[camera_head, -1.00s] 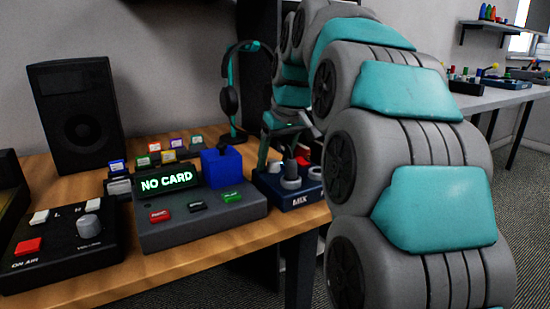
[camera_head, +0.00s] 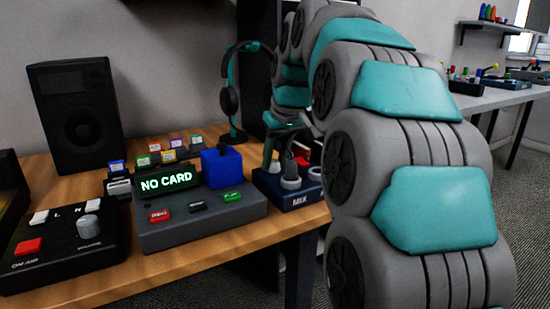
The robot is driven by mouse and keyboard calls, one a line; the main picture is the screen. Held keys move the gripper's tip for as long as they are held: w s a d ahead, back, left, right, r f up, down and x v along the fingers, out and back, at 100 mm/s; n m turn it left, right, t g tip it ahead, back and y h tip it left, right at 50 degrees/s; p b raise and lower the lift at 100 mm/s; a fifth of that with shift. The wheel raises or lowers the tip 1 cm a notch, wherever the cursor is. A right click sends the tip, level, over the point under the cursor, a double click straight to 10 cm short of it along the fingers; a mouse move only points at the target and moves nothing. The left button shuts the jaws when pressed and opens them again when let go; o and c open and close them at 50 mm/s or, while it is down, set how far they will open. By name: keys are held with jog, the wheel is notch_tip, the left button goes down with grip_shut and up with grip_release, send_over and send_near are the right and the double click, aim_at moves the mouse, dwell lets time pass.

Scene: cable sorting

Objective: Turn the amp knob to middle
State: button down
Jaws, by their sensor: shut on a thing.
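A dark blue box marked MIX (camera_head: 297,200) sits at the table's right end. A grey knob (camera_head: 290,182) stands on its top, and a second grey knob (camera_head: 315,173) is to its right, beside a red part. I see no label reading "amp". My gripper (camera_head: 284,155) reaches down from behind at the left grey knob, shut on it. A teal-green finger shows on the left side. The other finger is small and hard to make out. The knob's pointer direction is too small to tell.
A grey card console (camera_head: 200,225) with a NO CARD display (camera_head: 168,181) and a blue block (camera_head: 221,168) stands just left. A headset stand (camera_head: 236,110) is behind. My arm fills the right side. A black ON AIR box (camera_head: 60,250) and a speaker (camera_head: 76,115) are at left.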

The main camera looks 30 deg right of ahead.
jog(key=shift+m, duration=0.3)
jog(key=m+h+p, duration=0.1)
jog(key=m, duration=0.2)
jog(key=shift+a+m+h, duration=0.1)
jog(key=shift+m+h, duration=0.2)
jog(key=m, duration=0.2)
jog(key=m+g+h+p, duration=0.1)
jog(key=m, duration=0.1)
jog(key=shift+w+a+r+m+h+p, duration=0.1)
jog(key=shift+m+h+p, duration=0.2)
jog(key=m+g, duration=0.1)
jog(key=m, duration=0.1)
jog(key=m+h+p, duration=0.1)
jog(key=m, duration=0.2)
jog(key=shift+w+g+p, duration=0.15)
jog(key=shift+g+p, duration=0.15)
jog(key=shift+g, duration=0.1)
jog(key=shift+a+m+g+h+p, duration=0.15)
jog(key=shift+m+g+p, duration=0.2)
jog(key=shift+m, duration=0.65)
jog(key=shift+d+m+g+h+p, duration=0.15)
jog(key=shift+m+g, duration=0.3)
jog(key=shift+m, duration=0.55)
jog(key=shift+a, duration=0.1)
jog(key=c, duration=0.5)
grip_release()
jog(key=shift+c, duration=0.2)
